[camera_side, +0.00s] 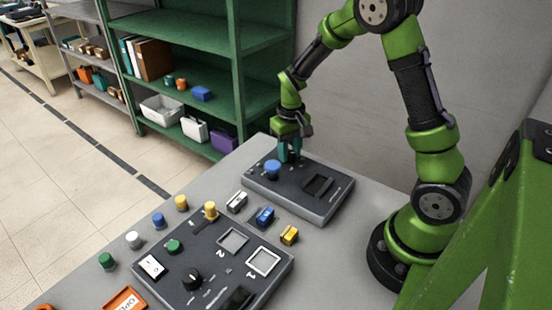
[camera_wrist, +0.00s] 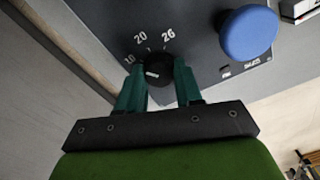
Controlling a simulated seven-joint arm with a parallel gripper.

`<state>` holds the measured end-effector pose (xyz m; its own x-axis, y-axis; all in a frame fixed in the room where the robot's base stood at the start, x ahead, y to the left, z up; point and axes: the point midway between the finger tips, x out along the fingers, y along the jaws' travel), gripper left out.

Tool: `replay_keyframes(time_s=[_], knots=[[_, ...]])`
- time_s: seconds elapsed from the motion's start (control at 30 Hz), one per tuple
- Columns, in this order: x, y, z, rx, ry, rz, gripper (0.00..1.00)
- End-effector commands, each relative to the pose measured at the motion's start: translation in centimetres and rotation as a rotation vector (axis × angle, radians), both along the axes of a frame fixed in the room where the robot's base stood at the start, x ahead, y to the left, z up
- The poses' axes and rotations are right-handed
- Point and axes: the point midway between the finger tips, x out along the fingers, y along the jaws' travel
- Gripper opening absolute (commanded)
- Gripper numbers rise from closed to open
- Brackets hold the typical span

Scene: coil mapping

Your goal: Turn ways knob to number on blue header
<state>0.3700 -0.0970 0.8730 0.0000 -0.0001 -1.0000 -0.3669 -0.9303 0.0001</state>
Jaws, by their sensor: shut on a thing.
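The black ways knob (camera_wrist: 158,70) sits on the dark rear panel (camera_side: 325,207), with the numbers 10, 20 and 26 printed around it in the wrist view. My gripper (camera_wrist: 158,78) is shut on this knob, one teal finger on each side. Which number the knob points to is not clear. In the side view my gripper (camera_side: 290,152) hides the knob. A blue header (camera_side: 264,217) lies on the table between a grey header (camera_side: 236,202) and a yellow header (camera_side: 289,236). Any number on the blue header is too small to read.
A blue round-topped button (camera_wrist: 249,33) stands close beside the knob; it also shows in the side view (camera_side: 272,167). A front panel (camera_side: 215,285) carries another black knob (camera_side: 191,279) and two framed windows. Several coloured pegs stand left of it.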

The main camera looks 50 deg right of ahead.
Motion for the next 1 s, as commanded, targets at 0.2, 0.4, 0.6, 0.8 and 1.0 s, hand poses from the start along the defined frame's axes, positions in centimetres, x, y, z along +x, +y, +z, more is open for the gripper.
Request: replay_keyframes(time_s=[0.2,0.4,0.6,0.8,1.0], knots=[[0.02,0.02,0.06,0.001,0.0,-0.171,0.04],[0.01,-0.01,0.06,0.0,0.0,-0.343,0.04],[0.0,-0.02,0.07,0.0,0.0,-0.491,0.04],[0.01,-0.01,0.07,0.001,0.0,-0.597,0.04],[0.01,-0.03,0.07,0.001,0.0,-0.655,0.04]])
